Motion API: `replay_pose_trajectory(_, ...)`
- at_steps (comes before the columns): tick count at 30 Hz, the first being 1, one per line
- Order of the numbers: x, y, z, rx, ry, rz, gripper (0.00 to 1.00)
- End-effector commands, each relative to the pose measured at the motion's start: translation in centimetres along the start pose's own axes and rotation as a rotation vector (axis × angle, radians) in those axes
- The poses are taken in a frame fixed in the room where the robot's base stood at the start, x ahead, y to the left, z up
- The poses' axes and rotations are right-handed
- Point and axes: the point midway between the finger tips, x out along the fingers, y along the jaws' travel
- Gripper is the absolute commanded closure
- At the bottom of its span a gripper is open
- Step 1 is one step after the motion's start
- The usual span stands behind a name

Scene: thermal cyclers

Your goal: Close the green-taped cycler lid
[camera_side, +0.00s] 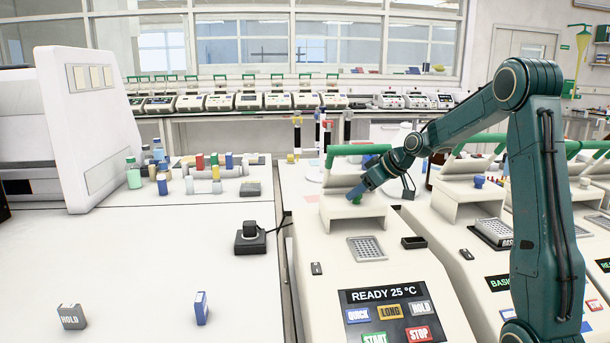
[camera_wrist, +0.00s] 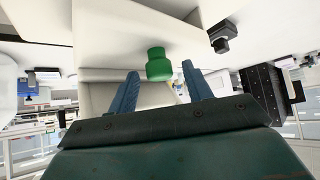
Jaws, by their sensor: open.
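The nearest cycler (camera_side: 330,244) has its lid (camera_side: 339,206) raised, with a green bar (camera_side: 345,150) along the top. Its sample block (camera_side: 366,248) is uncovered and its screen reads READY 25 °C. A green knob (camera_side: 357,199) is on the lid's front, partly hidden by my gripper in the side view. My gripper (camera_side: 354,196) is at the knob. In the wrist view the green knob (camera_wrist: 158,66) shows between and just beyond the fingertips of my open gripper (camera_wrist: 160,76). I cannot tell whether a finger touches it.
A neighbouring cycler (camera_side: 457,245) with a blue knob (camera_side: 478,181) stands to the right, its lid also raised. A black device (camera_side: 250,238) and several coloured blocks lie on the left bench, whose front is mostly clear.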

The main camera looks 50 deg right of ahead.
Motion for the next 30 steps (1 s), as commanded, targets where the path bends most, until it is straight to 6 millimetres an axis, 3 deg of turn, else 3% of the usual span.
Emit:
replay_pose_trajectory(6,1.5,0.0,0.0,-0.001,0.0,-0.001,0.5)
replay_pose_trajectory(16,1.7,0.0,0.0,-0.001,0.0,0.0,0.5)
replay_pose_trajectory(17,1.7,0.0,0.0,-0.001,0.0,0.0,0.52)
replay_pose_trajectory(24,1.7,0.0,0.0,0.0,0.0,0.0,0.99)
replay_pose_trajectory(30,1.7,-0.1,0.0,0.0,0.0,0.0,1.0)
